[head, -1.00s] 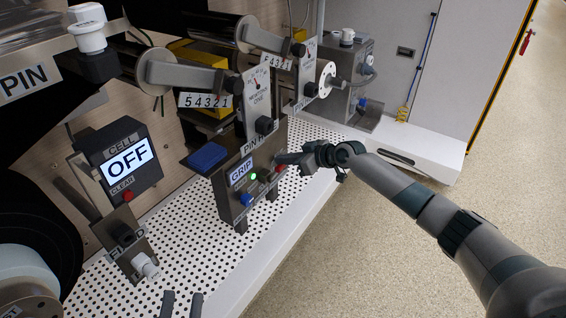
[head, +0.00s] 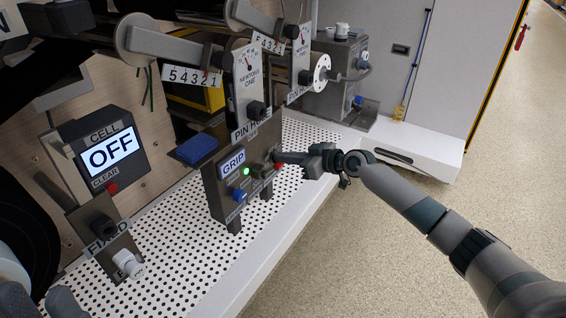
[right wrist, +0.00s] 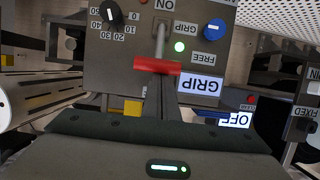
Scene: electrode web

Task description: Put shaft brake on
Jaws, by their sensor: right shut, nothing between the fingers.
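A grey control box (head: 216,197) stands on the perforated deck, with a lit GRIP display (head: 233,163), a green lamp (head: 246,171) and a blue knob (head: 239,196). Its red-handled lever (right wrist: 157,66) shows in the right wrist view, near an ON label. Which marked position the lever is in, I cannot tell. My right gripper (head: 282,157) is shut and empty, its fingertips right at the lever's red handle; contact is unclear. My left gripper (head: 40,300) shows only partly at the bottom left, its fingers apart and empty.
A CELL box (head: 112,155) with an OFF screen and red button stands at left, above a FIXED panel (head: 103,230). A blue pad (head: 197,149) lies beside the control box. Rollers and gauge plates (head: 247,80) hang above.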

